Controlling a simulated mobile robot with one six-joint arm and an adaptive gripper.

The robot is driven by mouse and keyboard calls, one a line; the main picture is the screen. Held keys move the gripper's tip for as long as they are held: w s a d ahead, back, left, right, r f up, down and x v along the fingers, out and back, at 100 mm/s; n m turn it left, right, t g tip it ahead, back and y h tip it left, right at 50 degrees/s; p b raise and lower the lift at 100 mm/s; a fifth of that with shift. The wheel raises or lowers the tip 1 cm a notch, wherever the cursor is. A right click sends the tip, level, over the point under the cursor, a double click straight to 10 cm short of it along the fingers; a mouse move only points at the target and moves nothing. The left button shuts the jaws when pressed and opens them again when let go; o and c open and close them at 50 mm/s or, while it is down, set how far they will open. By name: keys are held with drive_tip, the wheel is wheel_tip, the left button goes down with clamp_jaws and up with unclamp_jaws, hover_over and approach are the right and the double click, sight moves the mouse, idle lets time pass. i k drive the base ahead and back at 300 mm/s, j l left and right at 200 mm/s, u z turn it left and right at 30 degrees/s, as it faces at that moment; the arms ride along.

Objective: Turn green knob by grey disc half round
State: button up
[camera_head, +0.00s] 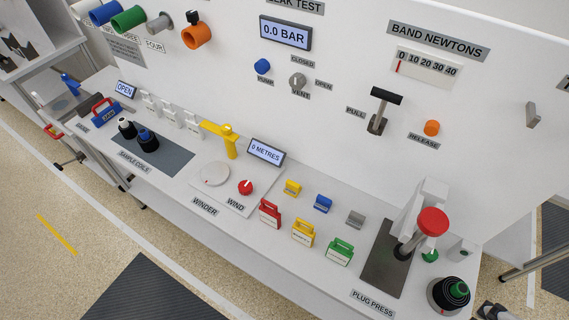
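A pale grey disc (216,173) lies flat on the white winder plate (232,205) at the middle of the bench. The knob beside it is red, not green: a round red knob (245,187) with a light pointer mark, just right of the disc and above the WIND label. I see no green knob by this disc. A small green part (430,256) shows at the plug press, far right of the disc. A dark grey part (494,311) at the lower right edge may be my gripper. It is cut off, well away from the red knob, and its fingers cannot be made out.
A yellow post with an arm (230,146) stands behind the disc. A metres display (266,151) is behind the red knob. Red, yellow and green holders (340,251) stand to the right. The press with a red top (432,221) and a dark cone (450,294) are farther right.

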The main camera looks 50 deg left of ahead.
sight(431, 257)
drive_tip(key=u, duration=2.05)
drive_tip(key=z, duration=1.7)
drive_tip(key=k+l+u, duration=0.2)
drive_tip(key=k+l, duration=0.05)
drive_tip(key=l, duration=0.1)
